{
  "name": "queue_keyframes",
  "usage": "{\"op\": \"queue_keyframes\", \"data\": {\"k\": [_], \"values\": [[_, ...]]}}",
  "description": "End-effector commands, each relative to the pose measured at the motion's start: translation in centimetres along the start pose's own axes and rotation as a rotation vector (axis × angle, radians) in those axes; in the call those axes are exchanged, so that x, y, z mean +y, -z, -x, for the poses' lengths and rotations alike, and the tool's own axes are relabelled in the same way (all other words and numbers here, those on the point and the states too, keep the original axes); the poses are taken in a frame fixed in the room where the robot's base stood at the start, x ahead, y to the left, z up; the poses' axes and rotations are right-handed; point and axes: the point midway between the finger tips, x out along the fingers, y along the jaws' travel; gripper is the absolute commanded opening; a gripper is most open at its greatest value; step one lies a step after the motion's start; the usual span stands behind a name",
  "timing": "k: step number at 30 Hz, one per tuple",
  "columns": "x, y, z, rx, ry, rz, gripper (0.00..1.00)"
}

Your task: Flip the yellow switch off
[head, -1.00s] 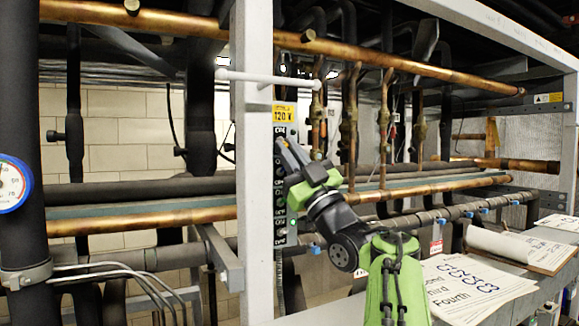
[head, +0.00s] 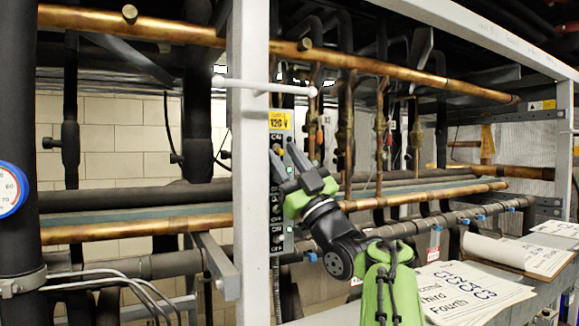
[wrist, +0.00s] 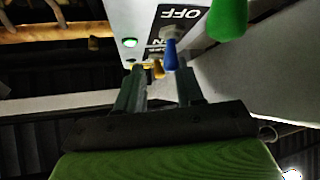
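The switch panel (head: 289,245) is a narrow strip on the white upright in the head view, partly hidden behind my gripper. In the wrist view the panel (wrist: 150,20) appears upside down, with OFF and ON lettering. The small yellow switch (wrist: 157,69) shows just beyond the fingertips, between their lines. A blue switch (wrist: 171,52) is right beside it and a larger green switch (wrist: 228,18) is nearer the right. My gripper (wrist: 158,78) is open and empty, its two fingers apart. In the head view my gripper (head: 284,160) is at the panel's upper part. Contact with the yellow switch cannot be told.
A yellow 120 V label (head: 280,120) sits above the panel. A white horizontal rod (head: 265,86) sticks out above it. Copper pipes (head: 420,190) run behind and to the right. A shelf with papers (head: 465,295) is at lower right. A green light (wrist: 130,43) glows on the panel.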

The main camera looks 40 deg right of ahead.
Motion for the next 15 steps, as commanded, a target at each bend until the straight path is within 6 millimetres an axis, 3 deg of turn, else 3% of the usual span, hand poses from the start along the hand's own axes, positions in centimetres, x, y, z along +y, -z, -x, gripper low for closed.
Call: {"op": "queue_keyframes", "data": {"k": [5,15], "values": [[-0.1,-0.3,3.1,-0.003,-0.003,0.003,0.37],[-0.1,-0.6,13.1,-0.004,-0.005,0.003,0.37]]}}
